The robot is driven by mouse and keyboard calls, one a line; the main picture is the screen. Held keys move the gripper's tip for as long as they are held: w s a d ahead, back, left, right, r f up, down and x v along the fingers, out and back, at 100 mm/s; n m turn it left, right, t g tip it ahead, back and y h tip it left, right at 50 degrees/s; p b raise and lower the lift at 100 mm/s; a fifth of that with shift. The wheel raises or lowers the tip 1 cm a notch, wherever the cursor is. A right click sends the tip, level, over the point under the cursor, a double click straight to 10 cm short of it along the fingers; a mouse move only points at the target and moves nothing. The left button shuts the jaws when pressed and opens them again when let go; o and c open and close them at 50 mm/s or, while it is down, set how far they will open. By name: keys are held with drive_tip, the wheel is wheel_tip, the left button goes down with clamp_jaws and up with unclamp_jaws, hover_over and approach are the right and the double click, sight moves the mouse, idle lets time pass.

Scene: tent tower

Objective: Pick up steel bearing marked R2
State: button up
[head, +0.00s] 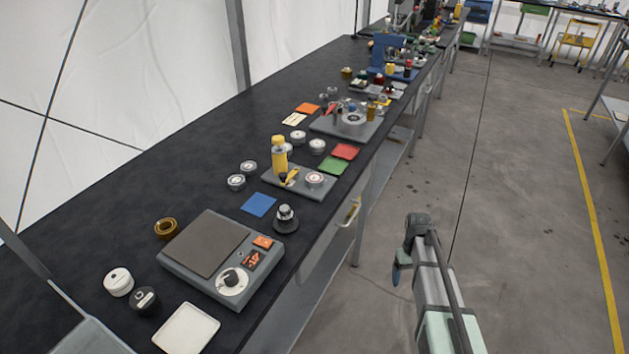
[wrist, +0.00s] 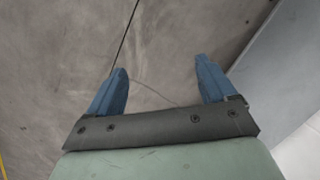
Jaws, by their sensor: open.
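Two small steel round parts with pale marked faces, the nearer one (head: 236,182) and the farther one (head: 249,167), lie side by side on the black bench in the head view. Similar round parts lie farther back (head: 298,136) and beside it (head: 317,146). The marks are too small to read, so I cannot tell which is R2. My gripper (head: 402,262) hangs over the floor, right of the bench and apart from all these parts. In the wrist view my gripper (wrist: 162,64) shows two blue fingers spread apart with nothing between them.
The black bench (head: 110,210) holds a scale (head: 205,245), a white tray (head: 186,329), a grey plate with a yellow bottle (head: 279,158), a blue card (head: 259,204) and a dark-based knob (head: 286,217). The bench edge lies between them and my gripper. The floor around my gripper is clear.

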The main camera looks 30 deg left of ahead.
drive_tip(key=w+a+r+n+t, duration=0.1)
drive_tip(key=w+a+r, duration=0.3)
drive_tip(key=a+r, duration=0.25)
drive_tip(key=w+a+r+n, duration=0.1)
drive_tip(key=w+a+r, duration=0.2)
drive_tip(key=a+r, duration=0.35)
wheel_tip(320, 180, up, 30)
drive_tip(key=f+n+t+y, duration=0.1)
drive_tip(key=n, duration=0.5)
hover_over(313, 177)
drive_tip(key=f, duration=0.8)
drive_tip(key=shift+w+a, duration=0.15)
drive_tip(key=shift+w, duration=0.05)
drive_tip(key=shift+s+d+f, duration=0.1)
drive_tip(key=shift+f, duration=1.2)
drive_tip(key=shift+s+d+f, duration=0.1)
drive_tip(key=shift+f, duration=1.15)
drive_tip(key=shift+c, duration=0.5)
